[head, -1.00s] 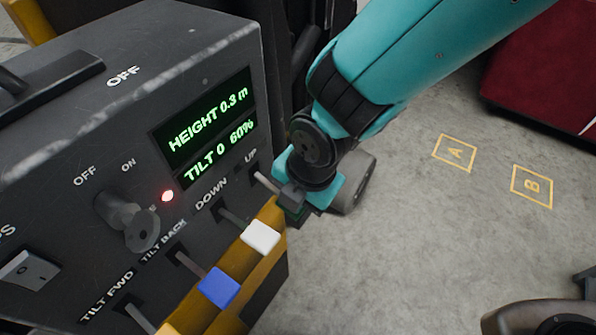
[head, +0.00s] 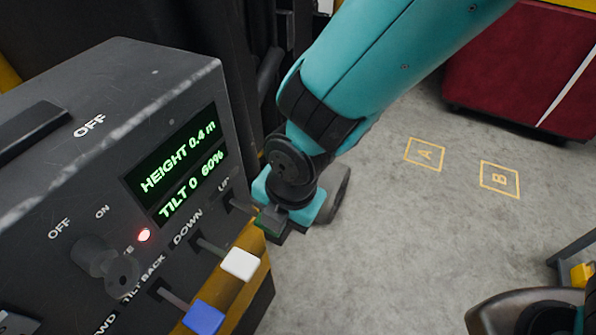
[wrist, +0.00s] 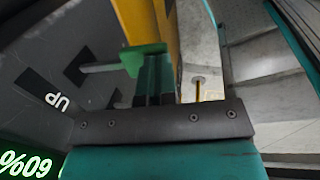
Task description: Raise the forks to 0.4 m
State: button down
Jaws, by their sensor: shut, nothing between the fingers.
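The control box's display (head: 175,165) reads HEIGHT 0.4 m and TILT 0 60% in green in the head view. The lever in the UP slot (head: 236,206) is mostly hidden behind my gripper (head: 268,222). In the wrist view the shut gripper (wrist: 152,72) is at the green knob (wrist: 143,55) of the UP lever, whose metal shaft (wrist: 102,68) comes out of the slot. I cannot tell whether it touches the knob. The white DOWN lever (head: 241,264) and the blue TILT BACK lever (head: 205,316) stand beside it. The forks are not in view.
A key switch (head: 105,262) and a lit red lamp (head: 144,235) are on the panel. A yellow guard (head: 233,292) runs by the levers. Floor squares A (head: 425,154) and B (head: 499,179) are clear.

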jog(key=s+d+v, duration=0.1)
jog(key=v, duration=1)
jog(key=shift+d, duration=0.3)
jog(key=s+d+r+m+y, duration=0.1)
jog(key=d+r+m, duration=0.3)
jog(key=m, duration=0.7)
jog(key=s+d+r+m+g+y, duration=0.1)
jog(key=s+d+r+m, duration=0.2)
jog(key=d+m, duration=0.6)
jog(key=r+m, duration=0.1)
jog(key=m, duration=0.2)
jog(key=shift+s+r, duration=0.2)
jog(key=shift+s, duration=0.15)
jog(key=shift+d, duration=0.15)
